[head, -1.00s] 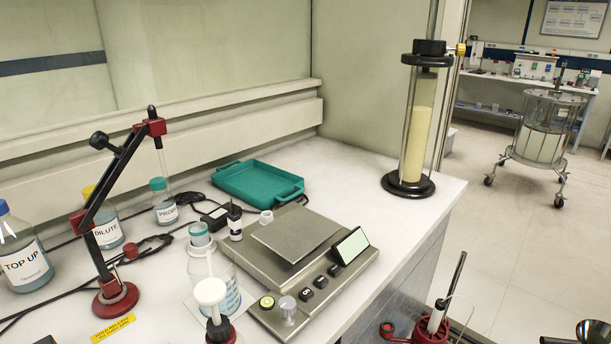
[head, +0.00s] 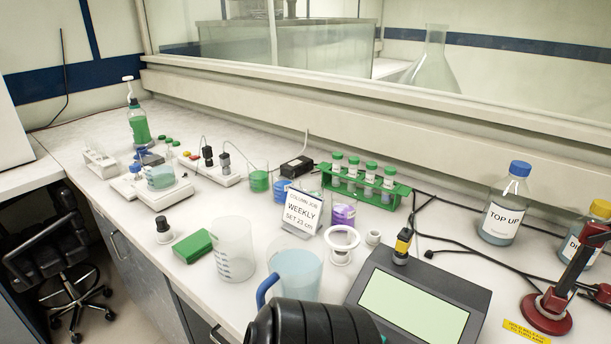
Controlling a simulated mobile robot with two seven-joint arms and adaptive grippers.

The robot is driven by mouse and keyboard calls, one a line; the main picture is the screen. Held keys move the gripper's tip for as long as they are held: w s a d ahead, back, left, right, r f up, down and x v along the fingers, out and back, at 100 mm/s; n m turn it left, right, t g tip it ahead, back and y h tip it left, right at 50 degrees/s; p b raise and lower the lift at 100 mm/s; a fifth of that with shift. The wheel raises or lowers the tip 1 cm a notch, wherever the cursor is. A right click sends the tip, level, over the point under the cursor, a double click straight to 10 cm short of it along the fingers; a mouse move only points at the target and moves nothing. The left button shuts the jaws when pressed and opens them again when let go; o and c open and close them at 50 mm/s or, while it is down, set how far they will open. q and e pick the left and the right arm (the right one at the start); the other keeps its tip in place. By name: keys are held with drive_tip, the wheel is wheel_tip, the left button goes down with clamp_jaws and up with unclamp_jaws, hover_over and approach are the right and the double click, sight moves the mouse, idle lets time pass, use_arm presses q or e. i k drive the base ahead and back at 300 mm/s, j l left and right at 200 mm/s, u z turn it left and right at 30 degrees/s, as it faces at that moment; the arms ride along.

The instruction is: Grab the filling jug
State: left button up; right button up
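A clear, faintly blue jug with a blue handle (head: 297,272) stands on the white bench near the front edge, in the lower middle of the head view. Its handle is on the left side. A dark ribbed shape at the bottom edge hides its lower part. No label shows on it. Neither of my grippers' fingers can be seen in the head view.
A clear graduated beaker (head: 234,250) stands close left of the jug, beside a green block (head: 192,246). A tablet-like screen (head: 412,304) is on the right. A sign card (head: 299,209) and white ring funnel (head: 341,243) stand behind. A green tube rack (head: 362,186) is further back.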

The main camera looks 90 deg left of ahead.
sight(295, 261)
drive_tip(key=k+u, duration=0.15)
drive_tip(key=u, duration=2.45)
